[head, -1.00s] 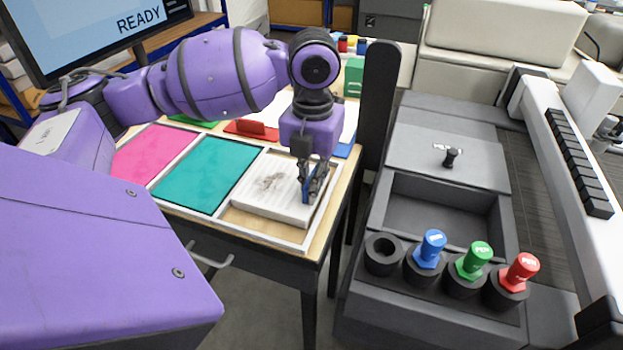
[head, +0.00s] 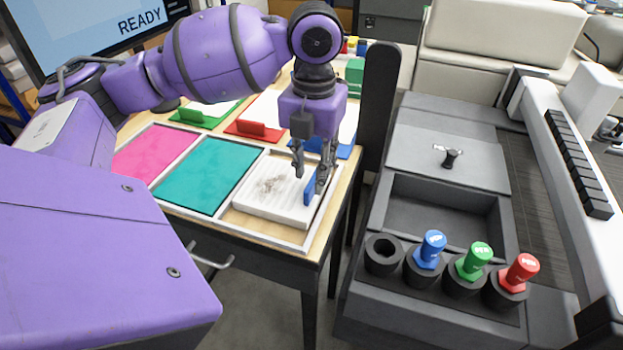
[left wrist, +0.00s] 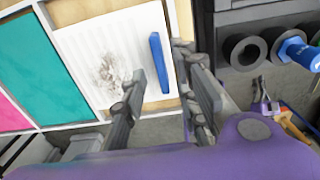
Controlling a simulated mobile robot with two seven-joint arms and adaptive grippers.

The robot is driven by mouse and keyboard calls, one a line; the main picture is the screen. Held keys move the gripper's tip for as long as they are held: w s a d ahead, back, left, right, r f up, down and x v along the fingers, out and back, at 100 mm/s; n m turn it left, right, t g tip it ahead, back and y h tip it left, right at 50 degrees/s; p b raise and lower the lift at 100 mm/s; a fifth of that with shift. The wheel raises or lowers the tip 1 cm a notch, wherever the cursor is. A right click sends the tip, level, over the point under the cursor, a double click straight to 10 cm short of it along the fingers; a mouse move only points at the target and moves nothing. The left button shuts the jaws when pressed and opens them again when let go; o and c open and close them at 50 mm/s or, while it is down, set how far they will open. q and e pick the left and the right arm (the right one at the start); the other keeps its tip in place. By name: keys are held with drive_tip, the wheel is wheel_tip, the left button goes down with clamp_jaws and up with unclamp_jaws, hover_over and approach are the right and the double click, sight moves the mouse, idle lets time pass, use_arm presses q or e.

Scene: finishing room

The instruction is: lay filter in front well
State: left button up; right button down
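The filter (head: 275,190) is a white pleated block with a grey dirt smudge and an upright blue tab (head: 309,190). It lies in the right-hand compartment of a white-framed tray on the wooden table. My left gripper (head: 310,180) is open above the filter, its fingers apart on either side of the tab. The left wrist view also shows the filter (left wrist: 85,50) and its tab (left wrist: 160,62) between the spread fingers (left wrist: 160,70). An open, empty rectangular well (head: 435,215) is in the grey machine to the right. My right gripper is not in view.
Behind the well is a grey lid (head: 425,160) with a black knob. In front of it are an empty round holder (head: 383,254) and blue, green and red capped plugs (head: 480,258). A dark upright post (head: 378,110) stands between table and machine. Teal (head: 207,175) and pink panels fill neighbouring compartments.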

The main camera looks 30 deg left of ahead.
use_arm(q)
wheel_tip(320, 180, up, 8)
drive_tip(key=shift+r, duration=0.15)
drive_tip(key=shift+d, duration=0.1)
idle(0.5)
